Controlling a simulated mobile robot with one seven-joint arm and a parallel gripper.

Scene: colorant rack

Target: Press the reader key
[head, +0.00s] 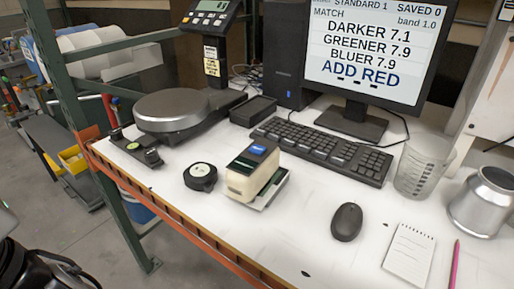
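The reader (243,181) is a small cream box with a dark sloped top, standing near the middle of the white worktop. Its blue key (257,150) is on the top at the far end, uncovered, with nothing touching it. A small dark display sits beside the key. A flat light plate shows under the reader's right side. The monitor (370,55) behind reads MATCH, DARKER 7.1, GREENER 7.9, BLUER 7.9 and ADD RED, with SAVED 0 at the top. My gripper's fingers do not show; only dark parts, probably of my arm, are at the lower left edge.
A black tape measure (200,177) is left of the reader and a keyboard (322,149) behind it. A scale (175,109) stands at the back left. A mouse (347,222), notepad (409,254), clear beaker (421,168) and metal cup (482,203) are right. An orange rail (190,226) edges the worktop.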

